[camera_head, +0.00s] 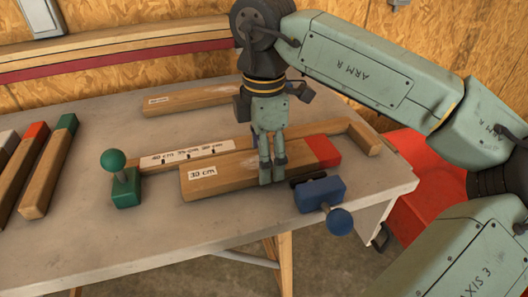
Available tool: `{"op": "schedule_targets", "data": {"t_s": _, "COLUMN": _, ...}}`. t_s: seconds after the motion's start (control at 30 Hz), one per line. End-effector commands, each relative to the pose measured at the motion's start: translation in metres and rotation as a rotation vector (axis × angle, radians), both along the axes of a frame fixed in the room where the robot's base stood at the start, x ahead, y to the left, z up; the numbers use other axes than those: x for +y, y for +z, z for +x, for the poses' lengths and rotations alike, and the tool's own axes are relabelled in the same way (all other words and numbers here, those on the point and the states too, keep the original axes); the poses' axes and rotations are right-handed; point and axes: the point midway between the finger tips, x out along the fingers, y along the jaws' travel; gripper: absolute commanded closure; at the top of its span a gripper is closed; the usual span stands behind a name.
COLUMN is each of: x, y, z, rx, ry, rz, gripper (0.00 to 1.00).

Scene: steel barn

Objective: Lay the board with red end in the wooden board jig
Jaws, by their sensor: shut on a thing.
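The board with red end (225,172) is a wooden board with a "30 cm" label at its left and a red right end. My gripper (271,170) points down and is shut on it right of its middle. The wooden board jig (240,143) has a long rail with a length scale label and a short stop block at its right end. The board lies along the rail's near side, red end toward the stop. I cannot tell whether it touches the jig or is slightly raised.
A green knobbed block (125,188) stands at the jig's left end. A blue knobbed clamp (322,193) is in front of the red end. Another labelled board (195,100) lies behind. Boards with red (36,131) and green (66,123) ends lie at left.

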Motion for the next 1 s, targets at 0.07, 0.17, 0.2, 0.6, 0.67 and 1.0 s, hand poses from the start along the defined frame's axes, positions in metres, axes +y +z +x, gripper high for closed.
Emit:
{"op": "schedule_targets", "data": {"t_s": 0.07, "x": 0.0001, "y": 0.0004, "z": 0.0004, "rx": -0.002, "ry": 0.0, "rz": 0.0, "gripper": 0.74}}
{"op": "schedule_targets", "data": {"t_s": 0.17, "x": 0.0001, "y": 0.0005, "z": 0.0004, "rx": -0.002, "ry": 0.0, "rz": 0.0, "gripper": 0.74}}
{"op": "schedule_targets", "data": {"t_s": 0.2, "x": 0.0001, "y": 0.0001, "z": 0.0004, "rx": -0.002, "ry": 0.0, "rz": 0.0, "gripper": 0.74}}
{"op": "schedule_targets", "data": {"t_s": 0.6, "x": 0.0001, "y": -0.0027, "z": 0.0004, "rx": -0.002, "ry": 0.0, "rz": 0.001, "gripper": 0.21}}
{"op": "schedule_targets", "data": {"t_s": 0.67, "x": 0.0001, "y": -0.0026, "z": 0.0004, "rx": -0.002, "ry": 0.0, "rz": 0.001, "gripper": 0.18}}
{"op": "schedule_targets", "data": {"t_s": 1.0, "x": 0.0001, "y": 0.0006, "z": 0.0003, "rx": -0.001, "ry": 0.0, "rz": 0.0, "gripper": 0.18}}
